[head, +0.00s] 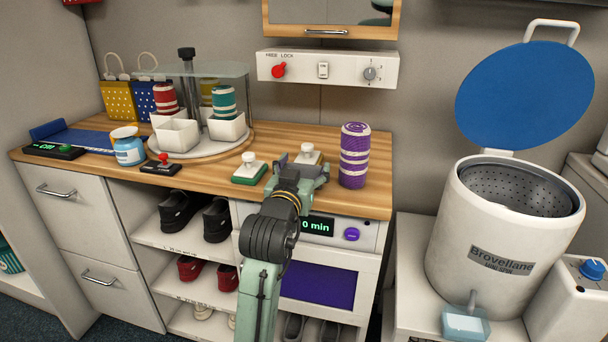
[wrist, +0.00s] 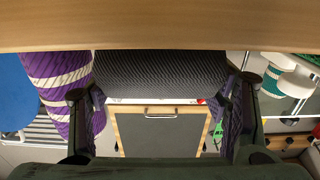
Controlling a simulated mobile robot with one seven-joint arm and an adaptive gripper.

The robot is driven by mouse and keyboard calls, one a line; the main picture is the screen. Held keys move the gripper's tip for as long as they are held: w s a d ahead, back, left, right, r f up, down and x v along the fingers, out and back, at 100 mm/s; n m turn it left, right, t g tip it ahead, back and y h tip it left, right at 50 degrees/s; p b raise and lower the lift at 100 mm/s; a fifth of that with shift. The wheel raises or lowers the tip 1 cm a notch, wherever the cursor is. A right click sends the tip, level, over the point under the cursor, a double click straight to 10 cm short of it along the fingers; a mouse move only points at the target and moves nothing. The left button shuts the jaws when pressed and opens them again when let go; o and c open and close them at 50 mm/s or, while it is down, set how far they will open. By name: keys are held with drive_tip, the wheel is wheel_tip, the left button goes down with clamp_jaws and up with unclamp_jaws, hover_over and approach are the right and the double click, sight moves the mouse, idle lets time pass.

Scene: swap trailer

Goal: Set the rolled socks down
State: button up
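My gripper (head: 304,168) reaches over the front part of the wooden counter (head: 225,152), right of its middle. The wrist view looks upside down, with the counter along its top. There, a dark grey, finely ribbed roll, which I take for the rolled socks (wrist: 160,75), spans the space between my two fingers (wrist: 160,95). Both fingers appear to press on its ends. The roll borders the wood in that picture; I cannot tell whether it touches the counter. In the head view my gripper mostly hides it.
A purple, white-banded roll (head: 354,155) stands just right of my gripper. Green-and-white (head: 249,169) and white-knobbed (head: 308,154) blocks stand to the left and behind. A glass-topped turntable (head: 205,150) with white cups is farther left. The drum (head: 470,230) stands right of the counter.

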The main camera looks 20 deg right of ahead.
drive_tip(key=c, duration=0.6)
drive_tip(key=shift+r, duration=0.1)
